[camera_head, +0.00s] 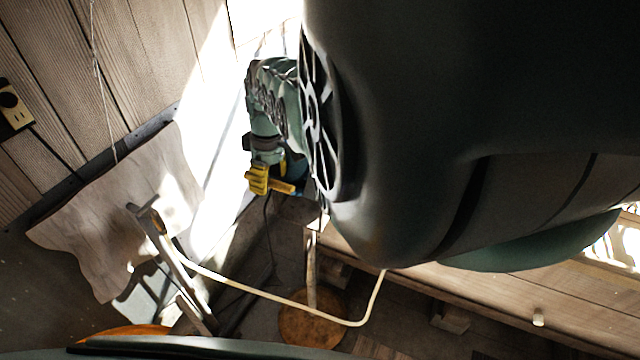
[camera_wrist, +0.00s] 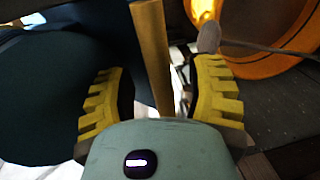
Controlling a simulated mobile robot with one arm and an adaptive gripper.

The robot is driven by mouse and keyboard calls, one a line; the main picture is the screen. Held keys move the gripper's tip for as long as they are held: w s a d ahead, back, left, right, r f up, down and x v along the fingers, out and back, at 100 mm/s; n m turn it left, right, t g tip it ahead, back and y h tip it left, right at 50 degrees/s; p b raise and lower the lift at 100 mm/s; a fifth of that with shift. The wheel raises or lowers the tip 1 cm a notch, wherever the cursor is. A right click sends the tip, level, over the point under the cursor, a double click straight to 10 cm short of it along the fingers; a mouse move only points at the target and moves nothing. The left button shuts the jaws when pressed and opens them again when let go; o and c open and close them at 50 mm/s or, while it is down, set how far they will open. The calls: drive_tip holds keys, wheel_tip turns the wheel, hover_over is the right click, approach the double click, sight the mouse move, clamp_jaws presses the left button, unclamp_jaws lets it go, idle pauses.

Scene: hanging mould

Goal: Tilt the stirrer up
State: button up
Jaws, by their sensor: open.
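My gripper (camera_head: 272,181) has yellow ridged fingers and hangs below my arm near the middle of the head view. In the wrist view the fingers of my gripper (camera_wrist: 163,75) are spread wide apart. A straight wooden rod (camera_wrist: 151,48), possibly the stirrer, runs down through the gap between them, with space on both sides. Its lower end is hidden behind the gripper body, and I cannot tell how deep between the fingers it lies. In the head view a wooden stick (camera_head: 311,268) stands nearly upright below my gripper; I cannot tell if it is the same rod.
An orange container (camera_wrist: 268,48) is at the upper right of the wrist view. A brown round object (camera_head: 308,325) lies on the floor. A bent pale tube (camera_head: 290,302), a wooden T-shaped piece (camera_head: 165,240) and a wavy wooden board (camera_head: 95,225) are nearby. A wooden ledge (camera_head: 480,300) runs right.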

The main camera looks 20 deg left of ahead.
clamp_jaws()
idle(0.3)
drive_tip(key=shift+s+p, duration=0.1)
drive_tip(key=shift+p, duration=0.25)
drive_tip(key=shift+s+f+p, duration=0.2)
drive_tip(key=shift+s+p, duration=0.05)
drive_tip(key=shift+p, duration=0.4)
drive_tip(key=s+f+t, duration=0.4)
drive_tip(key=s+f, duration=0.1)
drive_tip(key=f, duration=0.5)
drive_tip(key=shift+a, duration=0.25)
